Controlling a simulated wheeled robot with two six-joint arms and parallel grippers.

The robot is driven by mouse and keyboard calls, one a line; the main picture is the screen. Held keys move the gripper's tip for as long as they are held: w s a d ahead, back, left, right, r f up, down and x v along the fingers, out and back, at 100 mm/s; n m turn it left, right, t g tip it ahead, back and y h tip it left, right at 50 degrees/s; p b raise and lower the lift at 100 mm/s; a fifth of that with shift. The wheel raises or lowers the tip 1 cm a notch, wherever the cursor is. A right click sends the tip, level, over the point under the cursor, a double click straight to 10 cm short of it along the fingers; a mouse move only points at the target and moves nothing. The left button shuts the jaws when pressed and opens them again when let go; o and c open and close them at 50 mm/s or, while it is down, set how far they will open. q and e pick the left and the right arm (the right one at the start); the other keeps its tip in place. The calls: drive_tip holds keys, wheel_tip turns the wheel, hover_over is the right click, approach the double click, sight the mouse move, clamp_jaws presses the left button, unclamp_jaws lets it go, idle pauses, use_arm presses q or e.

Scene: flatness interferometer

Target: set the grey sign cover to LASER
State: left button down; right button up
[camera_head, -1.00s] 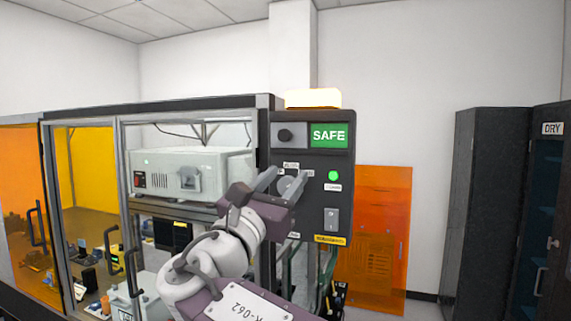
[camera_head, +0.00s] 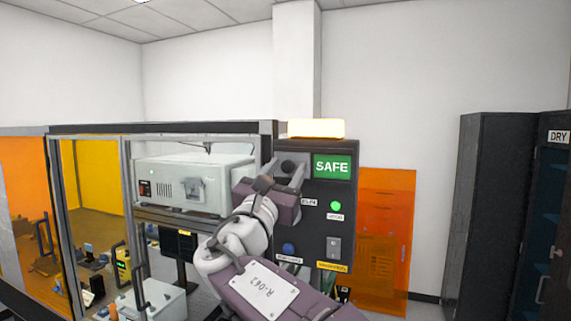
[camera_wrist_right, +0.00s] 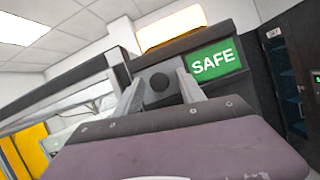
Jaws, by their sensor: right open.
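The grey sign cover (camera_head: 300,158) is at the top left of the black control panel, with a round black knob (camera_head: 288,167) on it. It covers the left part of the sign, and the green SAFE sign (camera_head: 332,167) shows to its right. In the right wrist view the cover (camera_wrist_right: 173,68), its knob (camera_wrist_right: 159,83) and the SAFE sign (camera_wrist_right: 215,64) are seen close up. My right gripper (camera_head: 286,172) is open, with one finger on each side of the knob. There are gaps beside the knob; I cannot tell how deep the fingertips reach. My left gripper is not in view.
A lit amber lamp (camera_head: 316,128) sits on top of the panel (camera_head: 345,218). Below are a green light (camera_head: 336,206), a rocker switch (camera_head: 333,247) and a blue button (camera_head: 288,249). The glazed enclosure is at left, an orange screen (camera_head: 385,225) at right.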

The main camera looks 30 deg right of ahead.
drive_tip(key=shift+a, duration=0.1)
drive_tip(key=shift+c, duration=1.3)
clamp_jaws()
